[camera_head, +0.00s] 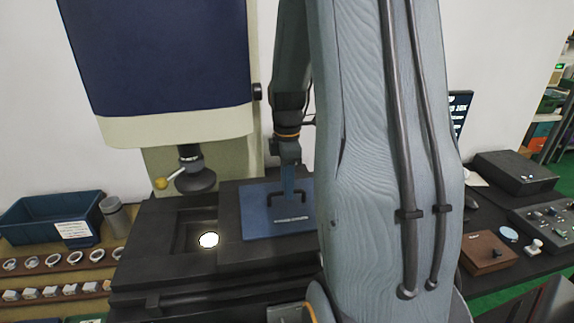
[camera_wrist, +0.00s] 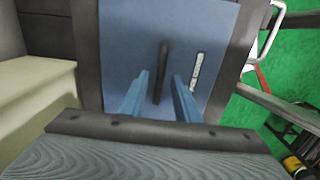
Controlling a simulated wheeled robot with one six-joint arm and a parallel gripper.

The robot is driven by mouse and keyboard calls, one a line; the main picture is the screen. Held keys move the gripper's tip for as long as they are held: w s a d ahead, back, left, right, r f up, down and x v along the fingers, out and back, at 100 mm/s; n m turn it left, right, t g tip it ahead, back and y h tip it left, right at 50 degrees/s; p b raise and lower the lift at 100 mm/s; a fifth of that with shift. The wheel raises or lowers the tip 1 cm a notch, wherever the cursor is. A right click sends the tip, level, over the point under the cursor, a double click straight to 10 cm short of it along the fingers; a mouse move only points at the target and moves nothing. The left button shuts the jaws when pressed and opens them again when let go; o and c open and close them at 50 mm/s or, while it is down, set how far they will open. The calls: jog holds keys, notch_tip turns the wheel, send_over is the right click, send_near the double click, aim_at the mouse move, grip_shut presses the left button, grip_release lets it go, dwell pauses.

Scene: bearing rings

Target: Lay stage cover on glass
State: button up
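The stage cover (camera_head: 258,228) is a flat blue plate with a dark bar handle and a pale label strip. It lies on the dark stage, to the right of the glass (camera_head: 208,240), which shows as a bright lit round spot in a square recess. My gripper (camera_head: 289,190) points down over the cover at its handle. In the wrist view the cover (camera_wrist: 125,40) fills the middle. There the two blue fingers of my gripper (camera_wrist: 160,82) stand apart on either side of the handle (camera_wrist: 161,70), with gaps visible. Whether the tips reach down beside the bar is hard to tell.
The measuring machine's lens (camera_head: 195,178) hangs above and left of the glass, with a yellow-knobbed lever (camera_head: 161,184). A blue bin (camera_head: 50,217), a grey cylinder (camera_head: 116,217) and rows of rings stand at left. A brown box (camera_head: 488,252) and control panel (camera_head: 545,222) are at right.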

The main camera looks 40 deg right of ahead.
notch_tip(320, 180, up, 9)
jog(key=b, duration=0.2)
jog(key=shift+r, duration=0.2)
jog(key=shift+d, duration=0.1)
dwell(0.3)
